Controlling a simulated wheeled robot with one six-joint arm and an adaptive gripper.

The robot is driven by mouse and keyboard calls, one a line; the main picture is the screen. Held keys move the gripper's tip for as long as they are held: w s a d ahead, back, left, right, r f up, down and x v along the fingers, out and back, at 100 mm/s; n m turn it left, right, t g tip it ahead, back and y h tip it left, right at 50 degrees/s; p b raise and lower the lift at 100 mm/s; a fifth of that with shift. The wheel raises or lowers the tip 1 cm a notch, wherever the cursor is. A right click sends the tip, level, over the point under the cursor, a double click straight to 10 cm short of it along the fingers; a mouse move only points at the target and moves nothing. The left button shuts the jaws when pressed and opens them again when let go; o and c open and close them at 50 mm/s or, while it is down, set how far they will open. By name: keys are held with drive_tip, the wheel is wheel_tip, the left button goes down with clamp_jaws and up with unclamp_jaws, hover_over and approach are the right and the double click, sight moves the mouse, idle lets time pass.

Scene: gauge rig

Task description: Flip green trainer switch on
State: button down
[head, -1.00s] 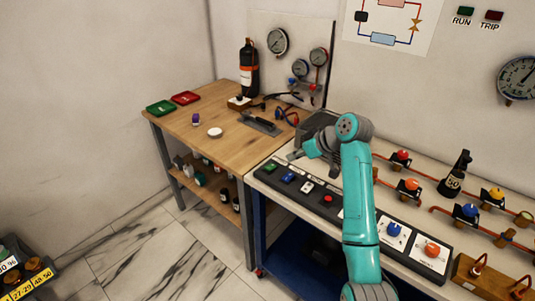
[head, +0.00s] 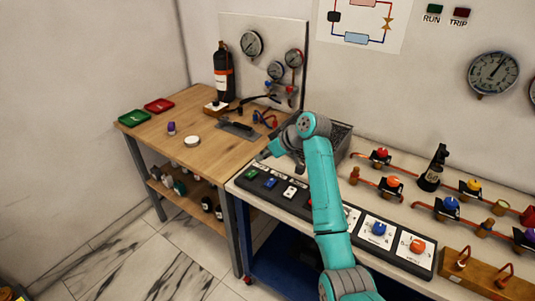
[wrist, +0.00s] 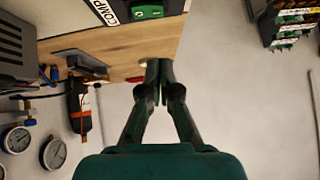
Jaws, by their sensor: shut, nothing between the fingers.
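The green switch (head: 251,173) is the leftmost of the row on the black control panel (head: 308,212), at the near edge of the bench. It also shows at the top of the wrist view (wrist: 148,11), beside a white label reading "COMP". Whether it is on or off is too small to tell. My gripper (head: 262,156) is just behind and above the green switch, apart from it as far as I can see. In the wrist view my gripper (wrist: 155,68) has its fingers together and empty, with the switch beyond the fingertips.
A blue switch (head: 270,183) and a white switch (head: 289,193) sit right of the green one. A grey metal bin (head: 335,142) stands behind my arm. A wooden table (head: 165,146) with trays, tools and a black bottle (head: 223,76) is to the left.

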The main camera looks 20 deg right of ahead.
sight(248, 174)
drive_tip(key=x, duration=0.5)
drive_tip(key=shift+s+f, duration=0.25)
drive_tip(key=shift+f, duration=0.9)
drive_tip(key=shift+a+f, duration=0.15)
drive_tip(key=shift+f, duration=0.55)
drive_tip(key=shift+f, duration=0.2)
drive_tip(key=shift+w+d+r, duration=0.25)
drive_tip(key=shift+w+d, duration=0.15)
drive_tip(key=shift+d, duration=0.2)
